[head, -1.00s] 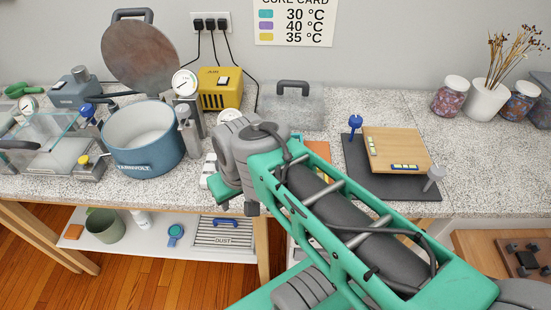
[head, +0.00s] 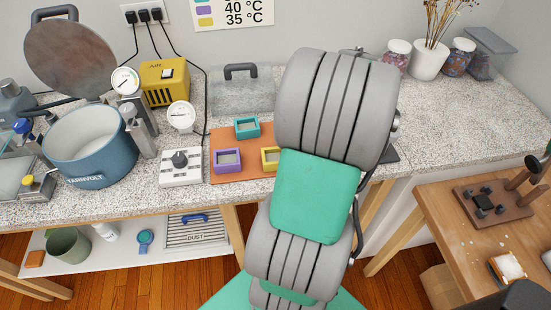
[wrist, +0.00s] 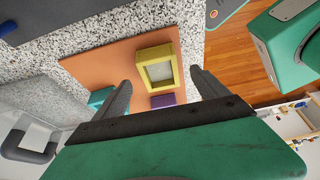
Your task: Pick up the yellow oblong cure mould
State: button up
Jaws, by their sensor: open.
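The yellow oblong cure mould (head: 264,161) sits on an orange mat (head: 222,141), its right part hidden behind my arm in the head view. In the wrist view the yellow mould (wrist: 157,52) is a hollow rectangle with a pale inside. My gripper (wrist: 160,79) is open and empty, its two fingers apart with the mould showing between and beyond them. I cannot tell how far above the mould the fingers are. The head view does not show my gripper; my arm covers that area.
A purple mould (head: 227,167) and a teal mould (head: 246,133) share the mat close to the yellow one. A white device with a dark knob (head: 180,166) stands left of the mat. A clear lidded box (head: 241,96) stands behind. The counter at right is mostly clear.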

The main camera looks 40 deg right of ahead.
aim_at(275, 155)
jog(key=x, duration=0.4)
jog(key=shift+w+a+f, duration=0.2)
jog(key=shift+a+f, duration=0.05)
jog(key=shift+f, duration=0.05)
jog(key=c, duration=1.6)
jog(key=shift+o, duration=0.2)
